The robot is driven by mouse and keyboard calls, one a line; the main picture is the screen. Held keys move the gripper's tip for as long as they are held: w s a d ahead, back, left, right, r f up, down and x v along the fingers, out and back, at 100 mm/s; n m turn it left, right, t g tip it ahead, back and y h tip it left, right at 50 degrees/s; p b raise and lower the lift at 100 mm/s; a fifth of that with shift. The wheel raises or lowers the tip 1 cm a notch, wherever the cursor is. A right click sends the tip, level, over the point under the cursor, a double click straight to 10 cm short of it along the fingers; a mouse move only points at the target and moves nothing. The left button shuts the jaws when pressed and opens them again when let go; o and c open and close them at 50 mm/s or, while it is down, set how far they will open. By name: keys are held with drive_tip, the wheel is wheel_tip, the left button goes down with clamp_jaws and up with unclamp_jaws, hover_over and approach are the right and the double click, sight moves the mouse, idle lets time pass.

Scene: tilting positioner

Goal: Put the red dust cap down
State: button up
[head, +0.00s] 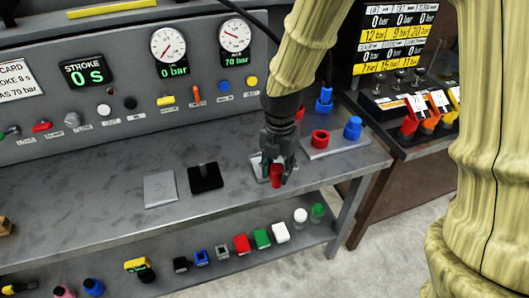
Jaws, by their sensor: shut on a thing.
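The red dust cap (276,175) is a small red cylinder in the head view. My gripper (277,168) is shut on it and points down. The cap is at the front part of the grey bench (235,178). A light grey plate (257,166) lies behind and beside the cap, partly hidden by my gripper. I cannot tell whether the cap touches the plate or hangs just above it.
A grey plate (160,189) and a black block (205,177) lie to the left. A plate (340,141) with red (320,138) and blue (353,128) fittings stands to the right. Several small coloured parts line the lower shelf (215,266).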

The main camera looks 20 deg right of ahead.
drive_tip(key=shift+w+a+f+p, duration=0.1)
drive_tip(key=shift+w+f+p, duration=0.65)
drive_tip(key=shift+w, duration=1.15)
drive_tip(key=shift+w+a+f+p, duration=0.1)
drive_tip(key=shift+w+f+p, duration=0.65)
drive_tip(key=shift+w, duration=1.15)
drive_tip(key=shift+w+a+f+p, duration=0.1)
drive_tip(key=shift+w+f+p, duration=0.65)
drive_tip(key=shift+w, duration=1.15)
drive_tip(key=shift+f, duration=0.2)
drive_tip(key=o, duration=1)
wheel_tip(320, 180, up, 12)
drive_tip(key=b, duration=0.2)
drive_tip(key=shift+r+b, duration=0.15)
drive_tip(key=shift+b, duration=0.15)
